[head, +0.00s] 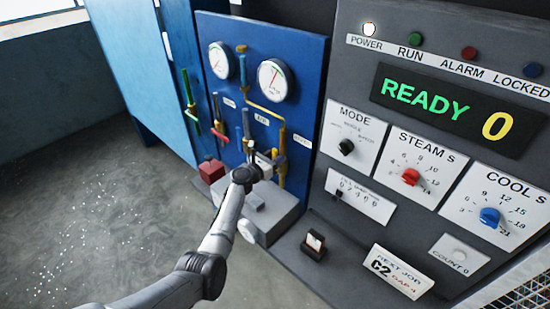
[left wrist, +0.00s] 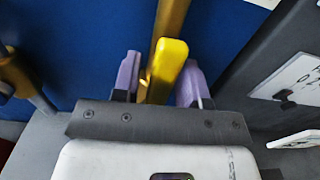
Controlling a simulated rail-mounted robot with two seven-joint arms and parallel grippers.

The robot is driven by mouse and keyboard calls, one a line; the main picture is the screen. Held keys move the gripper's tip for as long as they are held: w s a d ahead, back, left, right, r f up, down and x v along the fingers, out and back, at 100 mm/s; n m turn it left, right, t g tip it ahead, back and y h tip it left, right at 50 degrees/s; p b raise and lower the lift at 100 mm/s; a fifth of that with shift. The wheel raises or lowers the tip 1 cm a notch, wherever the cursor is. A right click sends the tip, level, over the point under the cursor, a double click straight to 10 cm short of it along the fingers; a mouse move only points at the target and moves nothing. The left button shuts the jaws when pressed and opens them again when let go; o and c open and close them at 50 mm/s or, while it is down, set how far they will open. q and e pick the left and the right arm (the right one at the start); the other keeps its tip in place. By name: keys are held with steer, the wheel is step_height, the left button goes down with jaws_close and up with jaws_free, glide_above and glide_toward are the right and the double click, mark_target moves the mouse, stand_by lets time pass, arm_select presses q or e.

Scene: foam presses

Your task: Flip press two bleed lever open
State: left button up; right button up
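A yellow lever (left wrist: 167,72) stands upright in front of a yellow pipe on the blue panel in the left wrist view. In the head view the yellow lever and pipe (head: 282,140) are at the panel's right edge, below a white label too small to read. My left gripper (left wrist: 158,78) has its two purple fingertips on either side of the lever, spread apart, with a gap on the left. In the head view the gripper (head: 268,162) is in front of the panel at the lever, partly hiding its lower part. My right gripper is not in view.
A grey box (head: 270,212) and a red block (head: 211,170) sit below. The grey control console (head: 330,180) rises close to the right of the gripper.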

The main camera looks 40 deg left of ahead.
arm_select(q)
steer(key=shift+o, duration=0.7)
steer(key=shift+s, duration=0.55)
steer(key=s+p, duration=0.1)
steer(key=s, duration=1.1)
steer(key=shift+s, duration=0.35)
steer(key=shift+d, duration=0.1)
